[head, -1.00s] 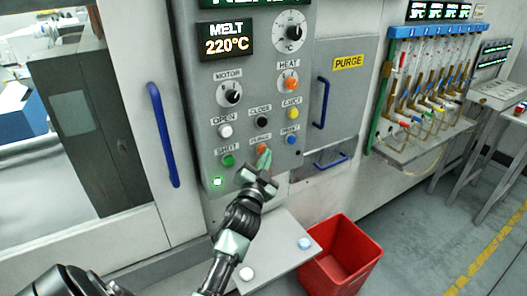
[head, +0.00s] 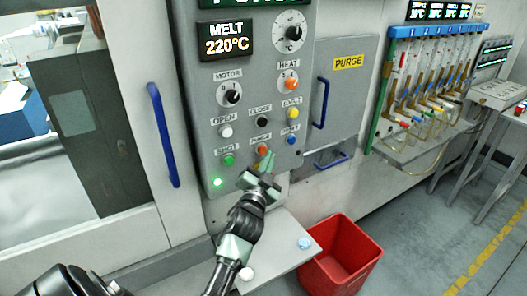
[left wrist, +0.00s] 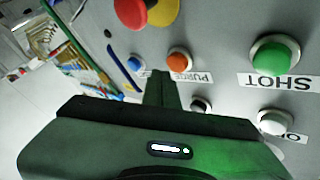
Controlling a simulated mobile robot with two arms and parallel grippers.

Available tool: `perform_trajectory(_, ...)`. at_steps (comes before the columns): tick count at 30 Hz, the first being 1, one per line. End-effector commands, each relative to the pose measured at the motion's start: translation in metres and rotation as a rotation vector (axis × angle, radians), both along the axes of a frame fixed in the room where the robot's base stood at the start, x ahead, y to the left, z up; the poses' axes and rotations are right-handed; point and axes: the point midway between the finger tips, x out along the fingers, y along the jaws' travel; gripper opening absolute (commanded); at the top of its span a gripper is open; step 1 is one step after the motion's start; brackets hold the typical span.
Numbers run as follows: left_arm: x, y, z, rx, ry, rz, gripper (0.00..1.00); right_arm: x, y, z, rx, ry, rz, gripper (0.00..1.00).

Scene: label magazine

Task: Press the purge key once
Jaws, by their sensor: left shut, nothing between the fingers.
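The purge key is an orange round button (head: 262,149) in the lower row of the grey control panel, between the green SHOT key (head: 228,160) and a blue key (head: 291,141). My left gripper (head: 267,160) is shut and empty, its tips just right of and below the purge key in the head view. In the left wrist view the orange key (left wrist: 179,60) shows beside the shut fingertips (left wrist: 160,76), with its PURGE label upside down. The key's face is not covered there. I cannot tell whether the tips touch the panel. My right gripper is not in view.
A black key (head: 261,123), a white key (head: 225,131) and a yellow key (head: 293,114) sit just above. A red emergency button (left wrist: 132,12) is close in the wrist view. Below are a light shelf (head: 278,262) and a red bin (head: 342,254).

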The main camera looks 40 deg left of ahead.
Motion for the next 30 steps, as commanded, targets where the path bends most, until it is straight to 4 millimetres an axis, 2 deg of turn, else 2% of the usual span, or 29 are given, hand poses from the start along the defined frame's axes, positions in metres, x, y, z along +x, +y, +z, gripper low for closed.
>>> perform_trajectory(9,-0.001,-0.002,0.0,0.0,-0.001,-0.001,0.0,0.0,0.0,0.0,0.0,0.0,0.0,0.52)
perform_trajectory(22,-0.016,-0.039,0.0,-0.002,-0.001,0.0,0.0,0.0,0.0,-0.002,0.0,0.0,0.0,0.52)
perform_trajectory(30,-0.019,-0.047,0.0,0.0,0.0,0.0,0.0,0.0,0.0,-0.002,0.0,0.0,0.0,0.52)
